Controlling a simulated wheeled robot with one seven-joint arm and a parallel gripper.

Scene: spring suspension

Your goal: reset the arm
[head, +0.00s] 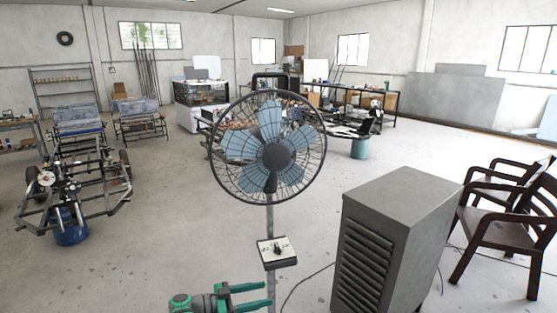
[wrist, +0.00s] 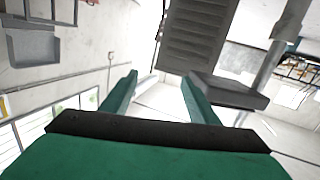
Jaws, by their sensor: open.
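My gripper (head: 254,296) shows at the bottom of the head view, with green fingers spread apart and nothing between them. It points to the right, just below and beside the control box (head: 277,252) on the pole of the standing fan (head: 277,157). The control box has a dark knob on its pale face. In the wrist view, the two green fingers (wrist: 160,95) are apart and empty. The grey control box (wrist: 230,93) is close to the right finger there; I cannot tell whether they touch.
A grey louvred cabinet (head: 390,240) stands right of the fan and also shows in the wrist view (wrist: 197,35). Brown chairs (head: 500,215) stand at the far right. A wheeled frame (head: 75,195) is at the left. The floor between frame and fan is clear.

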